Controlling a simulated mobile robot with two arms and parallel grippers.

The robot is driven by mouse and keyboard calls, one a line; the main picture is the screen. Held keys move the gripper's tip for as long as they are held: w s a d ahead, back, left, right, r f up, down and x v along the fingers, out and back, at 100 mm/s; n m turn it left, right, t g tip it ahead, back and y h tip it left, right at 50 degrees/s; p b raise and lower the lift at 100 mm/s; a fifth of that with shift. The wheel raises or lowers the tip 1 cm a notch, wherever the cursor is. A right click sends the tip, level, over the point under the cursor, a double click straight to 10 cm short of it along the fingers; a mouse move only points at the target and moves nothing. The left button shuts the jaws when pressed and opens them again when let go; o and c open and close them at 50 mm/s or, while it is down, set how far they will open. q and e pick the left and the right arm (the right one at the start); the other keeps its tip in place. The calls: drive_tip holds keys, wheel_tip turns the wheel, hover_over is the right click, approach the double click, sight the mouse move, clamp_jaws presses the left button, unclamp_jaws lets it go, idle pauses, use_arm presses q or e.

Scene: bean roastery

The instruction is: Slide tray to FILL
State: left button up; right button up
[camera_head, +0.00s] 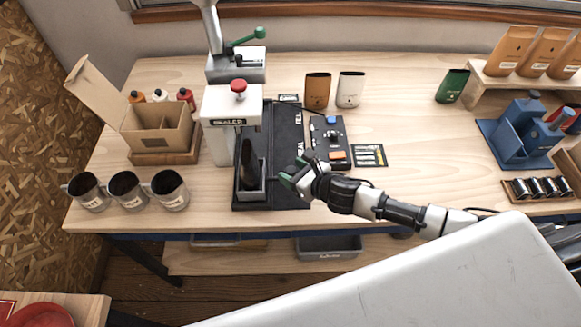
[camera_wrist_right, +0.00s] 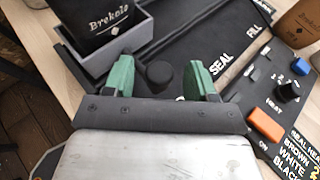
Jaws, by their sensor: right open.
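A small grey tray (camera_head: 261,192) stands at the near left of a black base (camera_head: 287,140) lettered SEAL and FILL. A black pouch (camera_head: 249,165) stands upright in it; the tray also shows in the right wrist view (camera_wrist_right: 140,41). The FILL lettering (camera_wrist_right: 252,27) lies farther back than SEAL (camera_wrist_right: 219,64). My right gripper (camera_head: 287,180) is open just right of the tray. In the wrist view its green fingertips (camera_wrist_right: 160,80) stand either side of a dark round knob (camera_wrist_right: 159,72), with gaps visible. My left gripper is not in view.
The white sealer (camera_head: 222,130) stands behind and left of the tray. A control box (camera_head: 331,150) with an orange switch is close to the right of the base. Several mugs (camera_head: 128,188) stand at the left.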

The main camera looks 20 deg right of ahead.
drive_tip(key=shift+w+a+f, duration=0.25)
drive_tip(key=shift+w+a, duration=0.05)
drive_tip(key=shift+w, duration=0.25)
clamp_jaws()
drive_tip(key=shift+w, duration=0.1)
